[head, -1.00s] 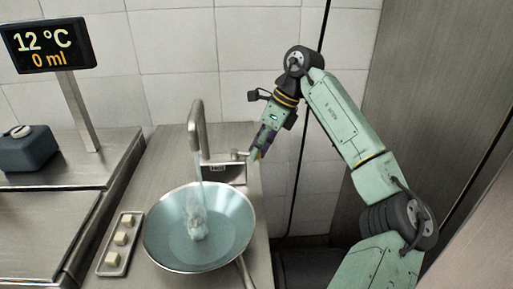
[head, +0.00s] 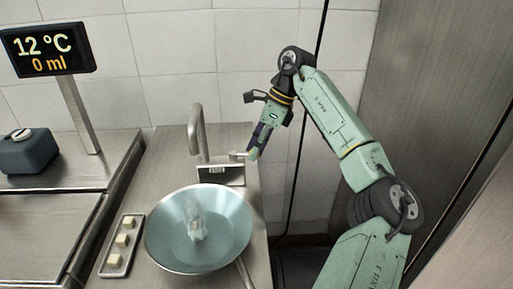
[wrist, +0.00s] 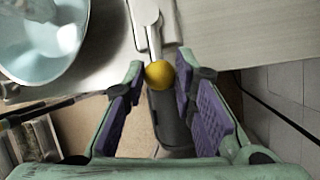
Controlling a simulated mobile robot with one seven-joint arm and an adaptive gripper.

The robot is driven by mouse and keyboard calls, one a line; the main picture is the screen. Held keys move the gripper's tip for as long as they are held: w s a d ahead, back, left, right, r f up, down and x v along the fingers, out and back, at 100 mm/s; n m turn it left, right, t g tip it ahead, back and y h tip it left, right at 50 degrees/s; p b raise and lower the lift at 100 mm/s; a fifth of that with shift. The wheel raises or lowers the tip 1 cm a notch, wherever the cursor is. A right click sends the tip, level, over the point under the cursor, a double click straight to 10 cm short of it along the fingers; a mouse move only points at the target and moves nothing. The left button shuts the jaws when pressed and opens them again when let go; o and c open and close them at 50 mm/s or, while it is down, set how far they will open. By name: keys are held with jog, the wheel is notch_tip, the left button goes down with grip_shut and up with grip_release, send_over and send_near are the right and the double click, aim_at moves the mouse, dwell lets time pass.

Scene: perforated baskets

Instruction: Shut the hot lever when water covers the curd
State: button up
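A wide metal bowl (head: 160,256) of pale bluish water stands under the tap (head: 196,128). A whitish lump (head: 196,222), seemingly the curd, sits in the middle of the bowl; I cannot tell if water fully covers it. No stream falls from the tap. The tap's lever (head: 238,154) points right, towards my gripper (head: 255,155). In the wrist view, the lever's yellow ball end (wrist: 159,75) lies between the open purple-padded fingers of my gripper (wrist: 162,64), with gaps visible at the pads. The bowl (wrist: 82,62) shows at upper left there.
A small tray (head: 111,268) with three pale cubes lies left of the bowl. A display (head: 48,50) on a post reads 12 °C and 0 ml. A dark grey box (head: 28,152) stands on the left counter. A tiled wall is behind the tap.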

jog(key=o, duration=0.4)
jog(key=shift+o, duration=0.2)
jog(key=v, duration=1.2)
